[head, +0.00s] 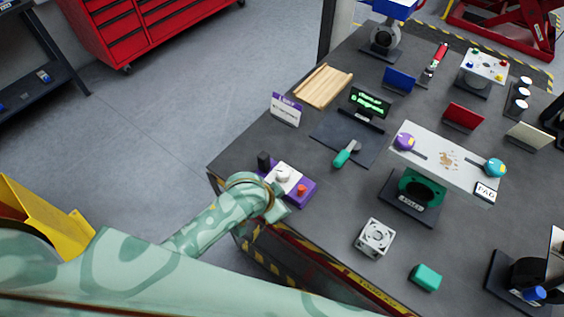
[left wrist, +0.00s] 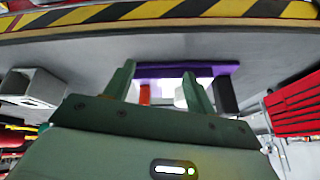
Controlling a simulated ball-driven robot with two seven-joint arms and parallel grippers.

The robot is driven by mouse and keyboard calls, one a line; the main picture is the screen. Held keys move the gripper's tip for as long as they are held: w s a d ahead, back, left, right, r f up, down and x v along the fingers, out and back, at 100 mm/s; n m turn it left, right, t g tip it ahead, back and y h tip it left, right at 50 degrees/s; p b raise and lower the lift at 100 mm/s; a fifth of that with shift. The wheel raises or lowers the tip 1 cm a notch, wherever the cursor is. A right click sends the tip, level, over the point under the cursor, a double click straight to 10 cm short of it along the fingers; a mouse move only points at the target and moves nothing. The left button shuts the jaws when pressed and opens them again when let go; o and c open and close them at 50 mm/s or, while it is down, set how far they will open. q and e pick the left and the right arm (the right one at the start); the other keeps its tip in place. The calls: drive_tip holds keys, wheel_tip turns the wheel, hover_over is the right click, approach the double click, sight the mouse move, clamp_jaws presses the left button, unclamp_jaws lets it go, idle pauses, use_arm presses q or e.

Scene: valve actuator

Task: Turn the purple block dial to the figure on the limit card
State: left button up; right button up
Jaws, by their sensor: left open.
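The purple block (head: 306,197) sits at the table's near left edge, with a white top, a pale round dial (head: 282,174) and an orange knob (head: 301,190). The limit card (head: 285,109) is a white upright card with a purple heading behind the block; its figure is too small to read. My left gripper (head: 275,208) is at the block's near side, partly hidden by my wrist. In the left wrist view my open fingers (left wrist: 158,80) point at the purple block (left wrist: 183,71), with a white part between them. I cannot tell whether they touch it. My right gripper is out of view.
A black post (head: 263,160) stands at the block's left. A teal-handled tool (head: 346,154) lies on a dark mat behind right. A white fan-like box (head: 375,238) and a teal block (head: 425,277) lie to the right. Bare table separates them from the purple block.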

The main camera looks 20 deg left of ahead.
use_arm(q)
drive_tip(key=w+d+r, duration=0.1)
drive_tip(key=r, duration=0.1)
drive_tip(key=w+d+r+g+p, duration=0.1)
drive_tip(key=w+d+r, duration=0.1)
drive_tip(key=r, duration=0.1)
drive_tip(key=w+d+r+g+h+p, duration=0.1)
drive_tip(key=w+d+r, duration=0.1)
drive_tip(key=shift+d+r+m, duration=0.15)
drive_tip(key=shift+d+m, duration=0.1)
drive_tip(key=shift+m, duration=0.15)
wheel_tip(320, 180, up, 5)
drive_tip(key=w+a+g+y+p, duration=0.1)
drive_tip(key=w+a+g+p, duration=0.1)
wheel_tip(320, 180, up, 4)
drive_tip(key=r+n+g+y+p, duration=0.1)
drive_tip(key=y, duration=0.1)
hover_over(283, 172)
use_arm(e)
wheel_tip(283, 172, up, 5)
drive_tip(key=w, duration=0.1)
use_arm(q)
wheel_tip(283, 172, down, 16)
drive_tip(key=b, duration=0.5)
drive_tip(key=shift+f, duration=0.15)
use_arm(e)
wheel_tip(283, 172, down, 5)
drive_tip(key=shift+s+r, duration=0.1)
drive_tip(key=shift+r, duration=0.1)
